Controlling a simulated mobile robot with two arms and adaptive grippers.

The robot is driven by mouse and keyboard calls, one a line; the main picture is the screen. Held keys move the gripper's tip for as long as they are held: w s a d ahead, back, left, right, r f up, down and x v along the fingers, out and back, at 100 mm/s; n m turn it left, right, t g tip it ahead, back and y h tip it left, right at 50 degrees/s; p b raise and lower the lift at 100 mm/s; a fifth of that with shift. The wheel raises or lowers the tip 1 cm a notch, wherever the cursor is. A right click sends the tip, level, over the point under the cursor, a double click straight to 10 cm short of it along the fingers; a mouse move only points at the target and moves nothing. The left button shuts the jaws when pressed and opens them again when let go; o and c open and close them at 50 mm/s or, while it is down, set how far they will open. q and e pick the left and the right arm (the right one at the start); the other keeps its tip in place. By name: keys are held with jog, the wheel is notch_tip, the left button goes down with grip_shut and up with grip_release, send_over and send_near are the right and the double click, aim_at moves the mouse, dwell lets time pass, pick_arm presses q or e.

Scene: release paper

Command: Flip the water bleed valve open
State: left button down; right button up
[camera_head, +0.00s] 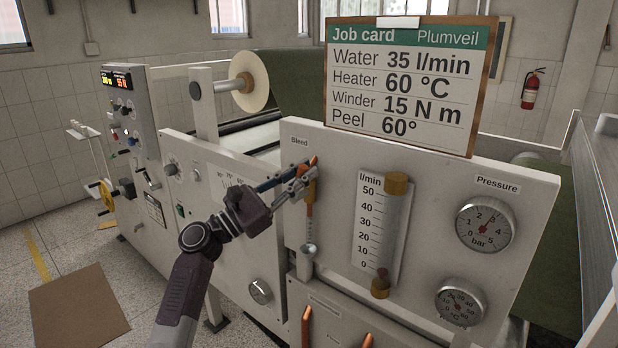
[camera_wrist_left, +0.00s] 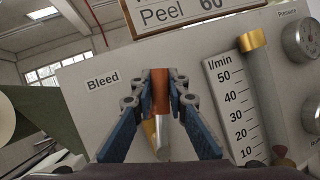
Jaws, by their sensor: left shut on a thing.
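The bleed valve's orange lever (camera_head: 313,161) is on the light panel, just below the "Bleed" label (camera_head: 299,141). My left gripper (camera_head: 306,174) reaches it from the left and is shut on the lever. In the left wrist view the fingertips of my left gripper (camera_wrist_left: 160,88) press on both sides of the orange-brown lever (camera_wrist_left: 160,92), which stands about upright between them. A brass and silver part of the valve (camera_wrist_left: 156,135) shows below it. The fingers partly hide the valve body. My right gripper is not in view.
A job card (camera_head: 408,85) stands on top of the panel. Orange handles (camera_head: 306,325) stick up below. A control box (camera_head: 128,110) stands at the left.

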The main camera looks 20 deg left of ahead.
pick_arm(q)
jog(key=shift+w+a+r+n+t+y+p, duration=0.15)
jog(key=shift+a+n+t+y, duration=0.25)
jog(key=shift+n, duration=0.5)
jog(key=shift+w+a+n+t+y+p, duration=0.1)
jog(key=shift+a+n+t+y, duration=0.25)
jog(key=shift+n, duration=0.55)
jog(key=shift+w+a+r+n+t+y+p, duration=0.2)
jog(key=shift+a+n+t, duration=0.3)
jog(key=shift+n, duration=0.4)
jog(key=shift+d+f, duration=0.1)
jog(key=shift+f, duration=0.05)
jog(key=c, duration=1.9)
grip_release()
jog(key=shift+s, duration=0.15)
jog(key=shift+s+a+f, duration=0.2)
jog(key=shift+f, duration=0.05)
jog(key=v, duration=1.1)
jog(key=shift+s, duration=0.15)
jog(key=shift+f, duration=0.15)
